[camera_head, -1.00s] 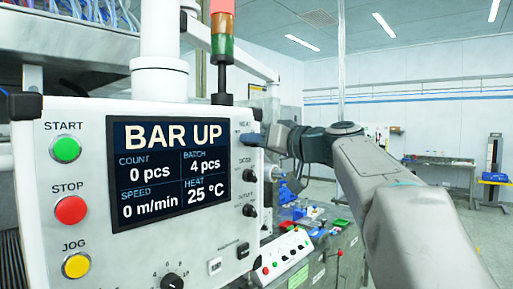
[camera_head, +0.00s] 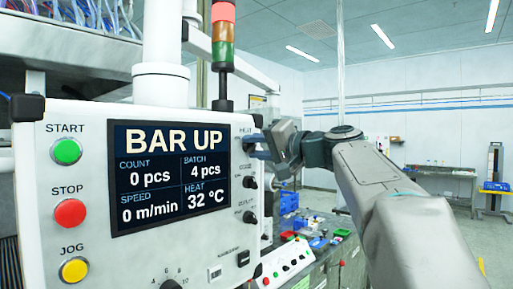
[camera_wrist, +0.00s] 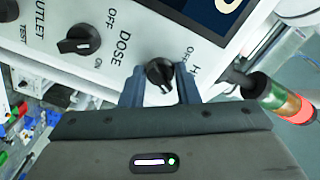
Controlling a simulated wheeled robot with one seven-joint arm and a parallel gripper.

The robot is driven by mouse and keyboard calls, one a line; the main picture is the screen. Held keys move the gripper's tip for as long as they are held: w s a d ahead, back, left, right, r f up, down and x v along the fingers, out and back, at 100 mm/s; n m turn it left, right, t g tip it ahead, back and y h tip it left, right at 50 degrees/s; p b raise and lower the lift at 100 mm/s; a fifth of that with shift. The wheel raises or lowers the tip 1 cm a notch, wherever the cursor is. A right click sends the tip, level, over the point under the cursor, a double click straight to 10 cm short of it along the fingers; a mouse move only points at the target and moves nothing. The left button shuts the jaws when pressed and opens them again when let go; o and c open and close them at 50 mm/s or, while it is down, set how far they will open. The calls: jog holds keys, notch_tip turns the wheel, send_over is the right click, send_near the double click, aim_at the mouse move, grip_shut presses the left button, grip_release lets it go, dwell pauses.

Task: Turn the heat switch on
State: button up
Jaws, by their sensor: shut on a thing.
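The heat switch (camera_wrist: 159,72) is a black rotary knob on the white control panel (camera_head: 90,240), beside the HEAT label. In the wrist view my gripper (camera_wrist: 160,88) has one finger on each side of the knob and is shut on it. In the head view my gripper (camera_head: 258,146) is at the panel's upper right edge and hides the heat switch. The display (camera_head: 168,175) reads BAR UP, with HEAT at 32 °C. The dose switch (camera_wrist: 79,40) is a similar black knob beside it.
START (camera_head: 66,151), STOP (camera_head: 70,213) and JOG (camera_head: 74,270) buttons line the panel's left side. A red, orange and green signal tower (camera_head: 223,45) stands behind the panel. A bench with small coloured parts (camera_head: 315,236) is to the right, with open floor beyond.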

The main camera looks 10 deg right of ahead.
dwell(0.3)
jog(key=o, duration=1)
jog(key=shift+c, duration=0.2)
jog(key=shift+s+d, duration=0.35)
jog(key=b+v, duration=0.3)
jog(key=v, duration=1)
jog(key=shift+b, duration=0.4)
